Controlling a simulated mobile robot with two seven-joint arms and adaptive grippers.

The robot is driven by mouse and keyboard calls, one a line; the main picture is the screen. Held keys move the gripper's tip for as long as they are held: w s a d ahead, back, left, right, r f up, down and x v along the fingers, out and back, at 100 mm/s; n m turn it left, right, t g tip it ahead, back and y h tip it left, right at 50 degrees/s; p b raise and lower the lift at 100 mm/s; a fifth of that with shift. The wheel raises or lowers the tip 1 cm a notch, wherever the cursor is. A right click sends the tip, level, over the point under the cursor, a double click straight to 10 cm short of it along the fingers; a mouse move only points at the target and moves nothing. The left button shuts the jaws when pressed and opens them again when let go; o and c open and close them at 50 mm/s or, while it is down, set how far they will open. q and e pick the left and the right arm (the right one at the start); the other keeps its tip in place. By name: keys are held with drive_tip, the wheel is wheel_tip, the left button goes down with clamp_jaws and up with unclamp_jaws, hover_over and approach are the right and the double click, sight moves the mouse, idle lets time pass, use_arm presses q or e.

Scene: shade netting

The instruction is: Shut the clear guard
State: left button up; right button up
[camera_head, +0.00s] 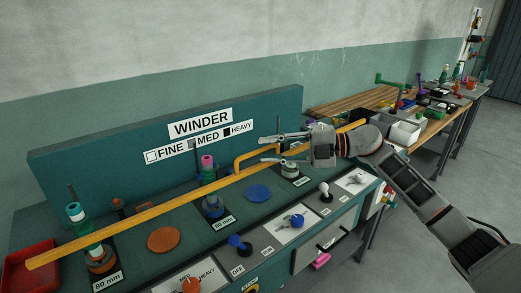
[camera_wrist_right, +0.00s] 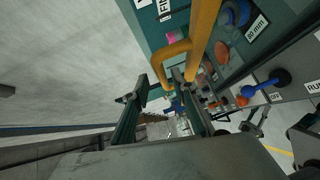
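The clear guard shows as a long orange-yellow bar (camera_head: 140,214) with a raised handle loop (camera_head: 239,163). The bar crosses in front of the winder from lower left to upper right; I cannot make out its clear panel. My right gripper (camera_head: 268,149) is open at the handle, its two fingers pointing left with the handle's upper part near them. In the right wrist view the handle (camera_wrist_right: 168,50) lies close to the fingertips (camera_wrist_right: 172,66); I cannot tell whether they touch it. My left gripper is not in view.
The winder's back board (camera_head: 100,150) stands behind the bar. Below it are spools, an orange disc (camera_head: 163,239), a blue disc (camera_head: 257,192) and knobs on the front panel. A red tray (camera_head: 30,262) sits at left. A cluttered wooden bench (camera_head: 350,104) stands at right.

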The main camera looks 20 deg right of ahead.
drive_tip(key=v, duration=0.9)
